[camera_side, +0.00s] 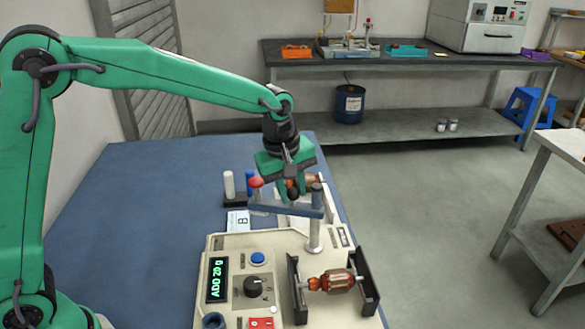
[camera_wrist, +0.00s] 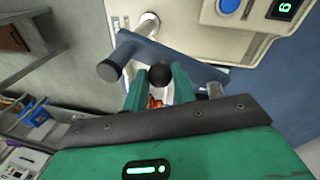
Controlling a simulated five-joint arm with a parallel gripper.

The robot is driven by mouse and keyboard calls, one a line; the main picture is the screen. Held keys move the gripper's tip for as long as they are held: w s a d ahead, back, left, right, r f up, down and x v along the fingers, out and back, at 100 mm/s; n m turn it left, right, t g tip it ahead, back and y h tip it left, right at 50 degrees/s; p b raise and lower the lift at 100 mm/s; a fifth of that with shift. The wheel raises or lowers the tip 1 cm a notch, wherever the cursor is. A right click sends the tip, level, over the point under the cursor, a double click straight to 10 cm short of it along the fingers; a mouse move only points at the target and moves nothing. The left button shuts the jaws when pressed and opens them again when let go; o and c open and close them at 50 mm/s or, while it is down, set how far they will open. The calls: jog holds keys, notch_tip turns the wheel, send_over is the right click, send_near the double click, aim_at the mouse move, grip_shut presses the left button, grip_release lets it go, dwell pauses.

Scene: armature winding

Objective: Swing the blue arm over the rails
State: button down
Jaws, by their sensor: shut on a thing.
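The blue arm (camera_side: 285,209) is a flat blue-grey bar on a pale upright post (camera_side: 314,238) behind the rails. It points left from the post and lies clear of them. The two dark rails (camera_side: 298,292) stand at the front of the cream machine, with a copper armature (camera_side: 333,281) lying across them. My gripper (camera_side: 293,193) is shut on the arm's black knob (camera_wrist: 160,76), which shows between the green fingers in the wrist view. The bar (camera_wrist: 150,50) also shows there, with a dark peg (camera_wrist: 110,70) at one end. The fingers partly hide the knob in the side view.
The machine panel has a green display (camera_side: 217,279), a blue button (camera_side: 258,259) and a black dial (camera_side: 254,286). White, blue and red-topped pegs (camera_side: 229,184) stand left of my gripper. A copper part shows partly behind my fingers. The blue tabletop (camera_side: 150,210) is clear at left.

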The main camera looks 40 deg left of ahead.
jog(key=n, duration=0.1)
jog(key=s+d+n, duration=0.1)
jog(key=n, duration=0.1)
jog(key=shift+s, duration=0.25)
jog(key=shift+s+d+n, duration=0.25)
jog(key=shift+d+n, duration=0.15)
jog(key=shift+n, duration=0.65)
jog(key=shift+s+d+n, duration=0.2)
jog(key=shift+d+n, duration=0.2)
jog(key=shift+n, duration=0.65)
jog(key=c, duration=1.1)
grip_release()
jog(key=shift+c, duration=0.2)
jog(key=shift+r, duration=0.1)
notch_tip(320, 180, up, 8)
send_over(294, 198)
jog(key=s, duration=0.3)
jog(key=shift+w+d+f, duration=0.1)
jog(key=shift+d+f, duration=0.1)
jog(key=shift+d, duration=0.25)
